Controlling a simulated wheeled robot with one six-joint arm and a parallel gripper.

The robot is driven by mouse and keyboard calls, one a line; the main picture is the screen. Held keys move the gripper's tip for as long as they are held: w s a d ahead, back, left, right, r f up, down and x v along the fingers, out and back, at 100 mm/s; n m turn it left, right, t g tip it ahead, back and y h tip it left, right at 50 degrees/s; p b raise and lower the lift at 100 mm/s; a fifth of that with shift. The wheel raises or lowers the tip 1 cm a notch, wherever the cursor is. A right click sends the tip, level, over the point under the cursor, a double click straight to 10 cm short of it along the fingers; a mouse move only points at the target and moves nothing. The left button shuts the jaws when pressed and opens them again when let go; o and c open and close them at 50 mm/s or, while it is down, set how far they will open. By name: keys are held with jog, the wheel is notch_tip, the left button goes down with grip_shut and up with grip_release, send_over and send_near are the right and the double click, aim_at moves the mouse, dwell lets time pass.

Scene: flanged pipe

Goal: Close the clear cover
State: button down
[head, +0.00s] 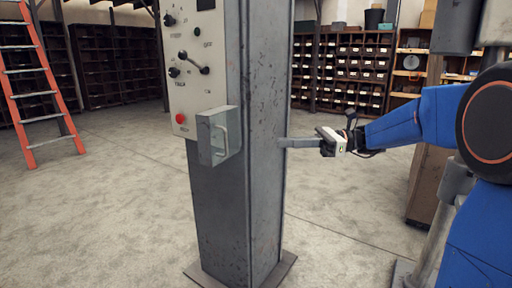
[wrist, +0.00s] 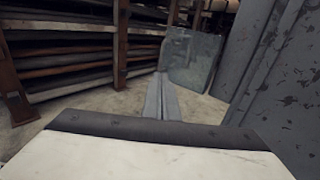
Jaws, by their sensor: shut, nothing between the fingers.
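The clear cover (head: 218,136) is a greyish see-through box with a pale handle, standing out from the lower right of the control panel (head: 190,60). The red button (head: 180,118) is uncovered to its left. In the wrist view the cover (wrist: 192,60) appears as a hazy pane beyond my fingertips, slightly right. My gripper (head: 284,142) is shut and empty at the right edge of the grey pillar (head: 225,215), its fingers pointing left, apart from the cover. In the wrist view the closed fingers (wrist: 161,84) lie side by side.
The pillar fills the right of the wrist view, close beside my fingers. An orange ladder (head: 38,85) stands at the far left. Shelves (head: 340,70) with bins line the back. The floor left of the pillar is open.

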send_near(225, 135)
jog(key=a+f, duration=0.2)
jog(key=a, duration=0.4)
jog(key=shift+f, duration=0.4)
jog(key=shift+w, duration=0.15)
